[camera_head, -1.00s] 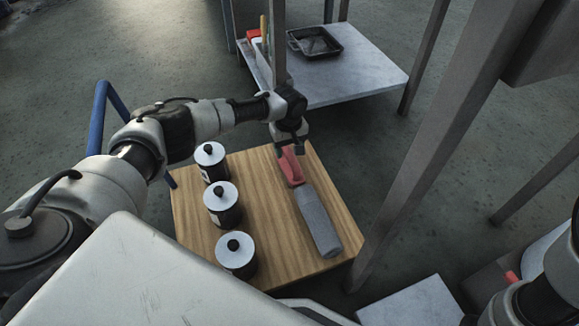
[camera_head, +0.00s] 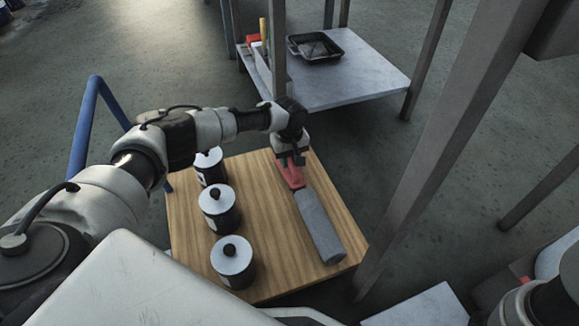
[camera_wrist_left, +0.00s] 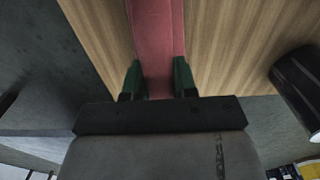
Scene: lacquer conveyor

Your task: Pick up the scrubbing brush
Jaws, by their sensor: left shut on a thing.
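The scrubbing brush lies on the wooden board, with a grey, long head (camera_head: 320,226) toward the front and a red handle (camera_head: 291,173) toward the back. My left gripper (camera_head: 291,161) is at the back end of the handle. In the left wrist view the two green-tipped fingers (camera_wrist_left: 159,82) stand on either side of the red handle (camera_wrist_left: 157,40) and are shut on it. The brush head is outside the wrist view. Of my right arm only a part shows at the lower right; its gripper is out of view.
Three dark canisters with white lids (camera_head: 216,201) stand in a row left of the brush on the wooden board (camera_head: 268,272). A grey post (camera_head: 440,150) rises close to the board's right side. Behind is a white table (camera_head: 360,72) with a black tray (camera_head: 315,46).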

